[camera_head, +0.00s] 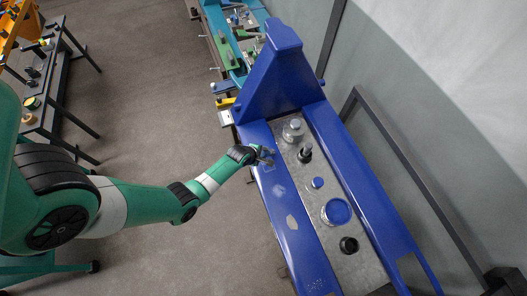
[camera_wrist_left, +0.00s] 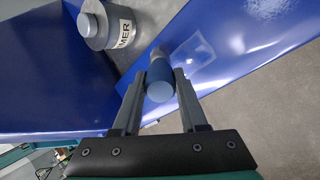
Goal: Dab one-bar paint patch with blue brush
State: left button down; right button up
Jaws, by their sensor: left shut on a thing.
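My left gripper (camera_head: 266,155) is over the left blue beam of the fork frame, near its upright end. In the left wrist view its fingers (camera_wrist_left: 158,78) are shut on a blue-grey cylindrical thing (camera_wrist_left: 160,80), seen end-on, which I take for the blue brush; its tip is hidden. A faint pale-outlined square patch (camera_wrist_left: 193,50) on the blue beam lies just beyond it. Whether they touch I cannot tell. Lower on the beam are a faint pale patch (camera_head: 279,190) and a whitish patch (camera_head: 292,222). Bar marks are too small to read. My right gripper is not in view.
A grey metal plate between the beams holds a grey can (camera_head: 293,130), lettered "MER" in the wrist view (camera_wrist_left: 105,25), a black-topped item (camera_head: 305,153), a small blue-topped pot (camera_head: 317,183), a larger blue paint pot (camera_head: 337,212) and a black round item (camera_head: 348,245). The blue upright (camera_head: 280,75) rises close by.

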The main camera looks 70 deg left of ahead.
pick_arm(q)
notch_tip(320, 180, up, 5)
jog(key=p, duration=0.5)
dwell(0.3)
